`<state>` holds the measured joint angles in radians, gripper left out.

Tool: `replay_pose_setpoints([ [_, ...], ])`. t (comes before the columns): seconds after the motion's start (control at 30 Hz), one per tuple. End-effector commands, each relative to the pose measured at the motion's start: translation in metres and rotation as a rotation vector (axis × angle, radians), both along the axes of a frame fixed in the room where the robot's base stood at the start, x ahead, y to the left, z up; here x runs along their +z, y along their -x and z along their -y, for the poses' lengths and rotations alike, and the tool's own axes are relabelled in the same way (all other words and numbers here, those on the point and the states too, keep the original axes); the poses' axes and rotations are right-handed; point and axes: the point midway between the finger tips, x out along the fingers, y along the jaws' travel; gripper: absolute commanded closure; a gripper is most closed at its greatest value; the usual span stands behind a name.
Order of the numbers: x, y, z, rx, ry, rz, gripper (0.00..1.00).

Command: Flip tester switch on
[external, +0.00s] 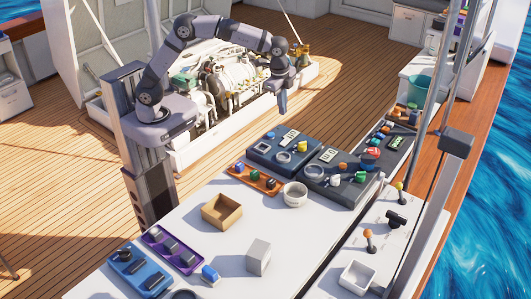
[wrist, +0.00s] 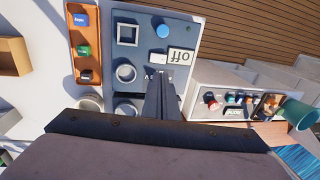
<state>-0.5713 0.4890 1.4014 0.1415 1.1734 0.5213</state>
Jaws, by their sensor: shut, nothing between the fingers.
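My gripper (external: 282,110) points down with its fingers together and empty. It is in the air above the far end of the bench. In the wrist view the shut fingers (wrist: 161,82) cover part of a dark blue-grey panel box (wrist: 140,75), which also shows in the external view (external: 262,151). The box has a small white display (wrist: 180,56) that appears to read "Off" upside down, a blue knob (wrist: 162,31), a yellow knob and square and round rings. I cannot make out a tester switch; the fingers and gripper body hide part of the box.
A second dark panel box (external: 318,187) with coloured knobs stands beside it. Another panel (wrist: 236,84) lies to the right in the wrist view.

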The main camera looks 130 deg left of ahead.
Motion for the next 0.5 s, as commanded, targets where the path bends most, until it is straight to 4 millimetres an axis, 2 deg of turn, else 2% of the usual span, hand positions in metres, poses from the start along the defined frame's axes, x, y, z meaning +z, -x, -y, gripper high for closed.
replay_pose_setpoints([
  [0.17, -0.006, -0.002, -0.006, 0.000, -0.003, 0.004, 1.00],
  [0.5, 0.001, -0.001, -0.012, 0.000, -0.003, 0.003, 1.00],
])
